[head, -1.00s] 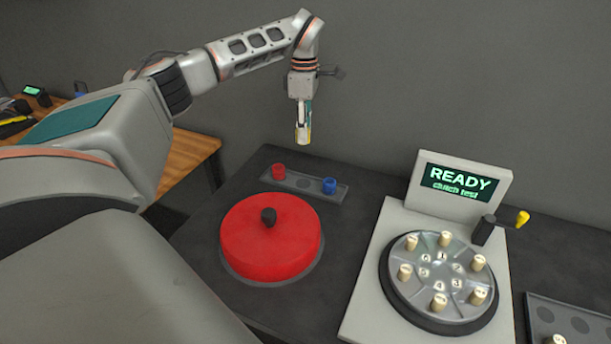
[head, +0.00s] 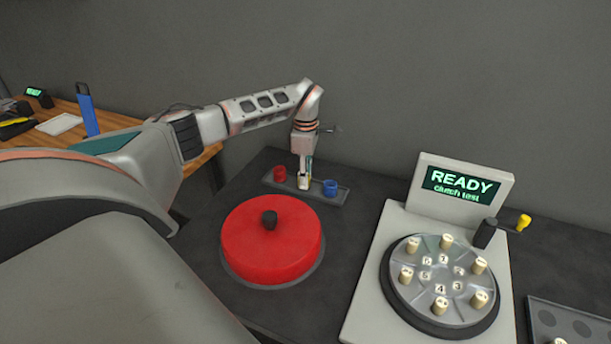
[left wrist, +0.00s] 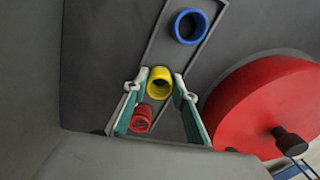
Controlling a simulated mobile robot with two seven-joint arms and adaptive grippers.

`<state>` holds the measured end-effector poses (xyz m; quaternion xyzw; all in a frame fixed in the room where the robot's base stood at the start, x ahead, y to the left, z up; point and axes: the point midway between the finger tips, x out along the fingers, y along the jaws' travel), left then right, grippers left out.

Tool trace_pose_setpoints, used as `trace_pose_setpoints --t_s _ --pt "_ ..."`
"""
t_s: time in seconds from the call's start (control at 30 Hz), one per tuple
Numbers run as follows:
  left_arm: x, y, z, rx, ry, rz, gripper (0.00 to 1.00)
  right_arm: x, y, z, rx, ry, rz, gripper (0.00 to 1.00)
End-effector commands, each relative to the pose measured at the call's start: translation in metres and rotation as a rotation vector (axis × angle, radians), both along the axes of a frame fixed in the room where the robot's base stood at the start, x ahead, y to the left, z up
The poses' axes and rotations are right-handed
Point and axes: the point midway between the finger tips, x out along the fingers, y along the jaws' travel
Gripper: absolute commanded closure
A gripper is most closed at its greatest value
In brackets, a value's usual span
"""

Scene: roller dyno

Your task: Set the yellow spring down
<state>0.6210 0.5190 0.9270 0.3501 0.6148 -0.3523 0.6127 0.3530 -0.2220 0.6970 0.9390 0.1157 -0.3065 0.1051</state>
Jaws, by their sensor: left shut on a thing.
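The yellow spring (left wrist: 159,94) is between the fingertips of my left gripper (head: 304,185) in the left wrist view. The gripper is shut on it and points down over the middle of a narrow dark tray (head: 336,203). In the head view the fingers mostly hide the spring. I cannot tell whether the spring touches the tray. A red spring (head: 280,174) and a blue spring (head: 330,191) stand in the tray on either side of the gripper. The red spring (left wrist: 141,126) and blue spring (left wrist: 190,41) also show in the left wrist view. My right gripper is not in view.
A red disc (head: 272,243) with a black knob stands in front of the tray. A clutch tester (head: 378,265) with a READY screen (head: 461,186) and a crank stands to the right. Another tray (head: 546,306) is at the far right. A wall rises behind.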

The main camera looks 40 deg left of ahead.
Motion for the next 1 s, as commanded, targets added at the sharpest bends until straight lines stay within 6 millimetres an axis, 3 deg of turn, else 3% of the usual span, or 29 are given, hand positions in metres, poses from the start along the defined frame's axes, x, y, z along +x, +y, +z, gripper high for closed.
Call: trace_pose_setpoints --t_s 0.33,0.37,0.4,0.43,0.8,1.0 --pt "0.001 0.000 -0.003 0.000 -0.001 0.000 0.95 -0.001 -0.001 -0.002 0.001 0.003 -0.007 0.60" --pt "0.001 0.000 -0.003 0.000 -0.001 0.000 0.71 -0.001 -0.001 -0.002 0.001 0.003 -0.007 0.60" --pt "0.001 0.000 -0.003 -0.001 -0.003 0.000 0.61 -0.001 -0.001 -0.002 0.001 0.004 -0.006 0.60" --pt "0.001 0.000 -0.003 0.000 -0.002 0.000 0.57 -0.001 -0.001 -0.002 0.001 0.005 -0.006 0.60" --pt "0.001 0.000 0.000 -0.001 -0.003 0.000 0.57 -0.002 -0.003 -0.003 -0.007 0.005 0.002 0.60" --pt "0.002 0.000 0.024 0.000 -0.007 0.000 0.57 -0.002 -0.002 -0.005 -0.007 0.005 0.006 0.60"
